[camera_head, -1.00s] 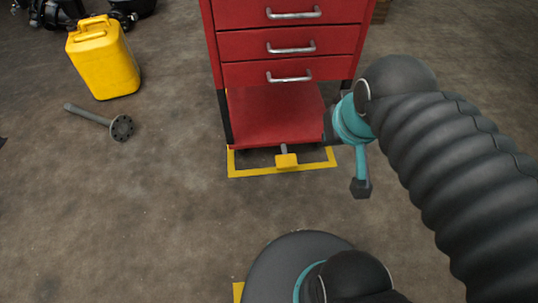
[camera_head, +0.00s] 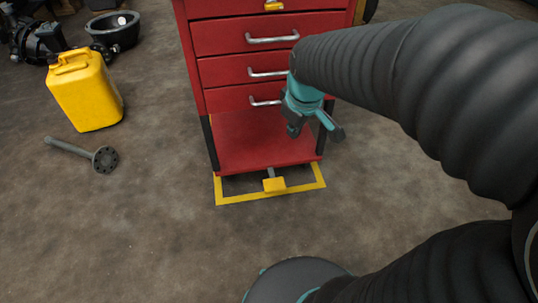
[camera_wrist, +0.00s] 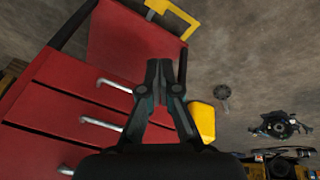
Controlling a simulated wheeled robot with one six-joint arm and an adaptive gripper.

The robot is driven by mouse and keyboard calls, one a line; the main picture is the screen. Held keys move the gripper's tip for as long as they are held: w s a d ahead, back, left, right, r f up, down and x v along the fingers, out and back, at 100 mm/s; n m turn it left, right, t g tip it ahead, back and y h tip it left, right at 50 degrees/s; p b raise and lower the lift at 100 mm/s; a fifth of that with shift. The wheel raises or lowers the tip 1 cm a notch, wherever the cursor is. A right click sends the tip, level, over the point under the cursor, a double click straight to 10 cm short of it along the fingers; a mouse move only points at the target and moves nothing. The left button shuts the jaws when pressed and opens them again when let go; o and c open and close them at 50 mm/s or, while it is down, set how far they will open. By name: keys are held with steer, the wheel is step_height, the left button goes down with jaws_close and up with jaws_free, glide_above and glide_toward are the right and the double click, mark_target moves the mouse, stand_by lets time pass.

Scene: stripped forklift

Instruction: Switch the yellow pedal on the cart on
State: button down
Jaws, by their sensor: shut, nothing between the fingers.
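The yellow pedal (camera_head: 274,185) sits on a short grey stem low at the front of the red cart (camera_head: 222,72), just above the floor. It stands inside a yellow floor outline (camera_head: 242,198). In the wrist view the cart (camera_wrist: 72,75) fills the left side, and the yellow outline (camera_wrist: 178,14) lies at the top, where I cannot clearly tell the pedal apart. My gripper (camera_wrist: 159,66) is shut and empty, with its fingers together. In the head view it hangs in front of the cart's right side, above the pedal and apart from it.
A yellow jerrycan (camera_head: 86,92) stands on the floor to the left, with a grey flanged shaft (camera_head: 84,154) lying before it. A black bowl (camera_head: 113,32) and dark machine parts (camera_head: 38,45) are behind. The floor before the cart is clear.

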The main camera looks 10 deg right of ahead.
steer(key=w+f+n+g+b, duration=0.2)
steer(key=w+f+n, duration=0.3)
steer(key=w+f, duration=0.65)
steer(key=n+g+b, duration=0.1)
steer(key=n, duration=0.5)
glide_above(276, 189)
step_height(276, 189, down, 20)
steer(key=shift+w+f, duration=0.1)
steer(key=shift+f, duration=0.45)
steer(key=shift+f, duration=0.1)
step_height(276, 189, down, 14)
steer(key=shift+r+b, duration=0.15)
steer(key=shift+b, duration=0.5)
steer(key=f+b, duration=0.4)
steer(key=f, duration=0.1)
steer(key=shift+s+f+b, duration=0.1)
steer(key=shift+s+b, duration=0.15)
steer(key=shift+b, duration=0.05)
steer(key=shift+w+f+b, duration=0.1)
steer(key=shift+f+b, duration=0.2)
